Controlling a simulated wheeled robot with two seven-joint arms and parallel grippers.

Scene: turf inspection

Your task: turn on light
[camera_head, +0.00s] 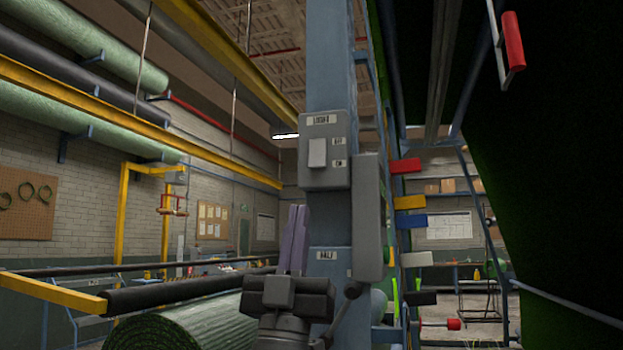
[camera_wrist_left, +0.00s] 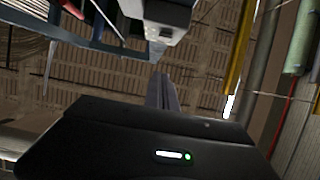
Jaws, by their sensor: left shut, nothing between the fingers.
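The grey light switch box (camera_head: 325,150) is mounted on a blue post. It carries a "LIGHT" label at the top, a pale rocker (camera_head: 317,153) at its left, and two small labels beside the rocker, the lower seeming to read "ON". My left gripper (camera_head: 297,208) points upward with its fingers shut and empty, below and slightly left of the box. I see a gap between fingertips and rocker in the head view. In the left wrist view the shut fingers (camera_wrist_left: 160,78) point toward a pale grey box (camera_wrist_left: 160,20), probably the switch box. My right gripper is not in view.
A second labelled panel (camera_head: 328,262) sits lower on the blue post (camera_head: 330,85), partly behind my left wrist. A tall grey box (camera_head: 368,215) stands close to the right. Coloured tabs stick out beyond it. A green turf roll (camera_head: 190,325) lies at lower left.

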